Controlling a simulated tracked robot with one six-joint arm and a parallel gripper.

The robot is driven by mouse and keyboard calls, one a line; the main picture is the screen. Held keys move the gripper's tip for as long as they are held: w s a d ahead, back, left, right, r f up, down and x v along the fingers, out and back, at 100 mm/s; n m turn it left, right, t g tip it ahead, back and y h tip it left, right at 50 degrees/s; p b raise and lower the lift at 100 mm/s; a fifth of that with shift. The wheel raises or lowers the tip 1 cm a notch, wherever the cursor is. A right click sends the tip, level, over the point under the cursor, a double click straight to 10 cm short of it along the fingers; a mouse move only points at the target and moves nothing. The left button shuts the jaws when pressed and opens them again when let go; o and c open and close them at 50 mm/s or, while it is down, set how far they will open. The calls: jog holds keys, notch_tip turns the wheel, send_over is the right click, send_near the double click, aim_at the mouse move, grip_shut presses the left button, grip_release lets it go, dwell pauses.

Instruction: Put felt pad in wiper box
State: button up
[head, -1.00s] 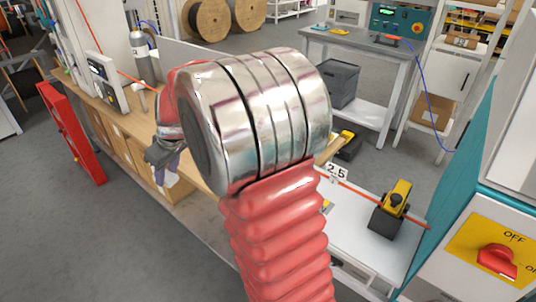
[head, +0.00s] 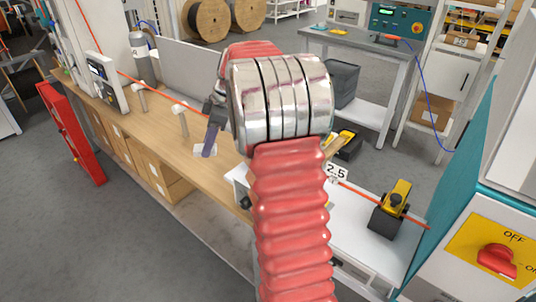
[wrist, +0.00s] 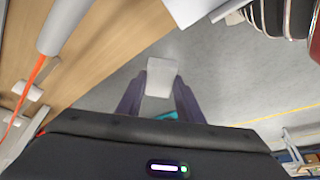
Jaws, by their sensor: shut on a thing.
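A pale grey square, which looks like the felt pad (wrist: 161,76), is held between the two purple fingers of my gripper (wrist: 159,97) in the wrist view. In the head view my gripper (head: 209,143) is over the right part of the wooden bench, and the pad (head: 202,152) shows as a small white patch by the finger. My gripper is shut on the pad. I cannot make out which thing is the wiper box; my red and silver arm hides part of the bench's right end.
The wooden bench (head: 150,128) carries an orange cable on white posts (head: 180,120). A white table (head: 360,225) with a yellow and black device (head: 393,207) stands to the right. A teal cabinet (head: 465,160) edges the right side. Grey floor lies in front.

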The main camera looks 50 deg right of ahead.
jog(key=s+d+r+n+g, duration=0.1)
jog(key=s+d+r+n, duration=0.1)
jog(key=d, duration=0.3)
jog(key=s+d+r+n+g, duration=0.1)
jog(key=s+d+r+n, duration=0.2)
jog(key=s+d+n, duration=0.1)
jog(key=s+d+r+n+g+y, duration=0.1)
jog(key=s+d+r+n, duration=0.1)
jog(key=d, duration=0.5)
jog(key=shift+s+r+n, duration=0.2)
jog(key=shift+s+n, duration=0.4)
jog(key=shift+s, duration=0.75)
jog(key=shift+f, duration=3.15)
jog(key=shift+f, duration=1.85)
jog(key=shift+f, duration=0.1)
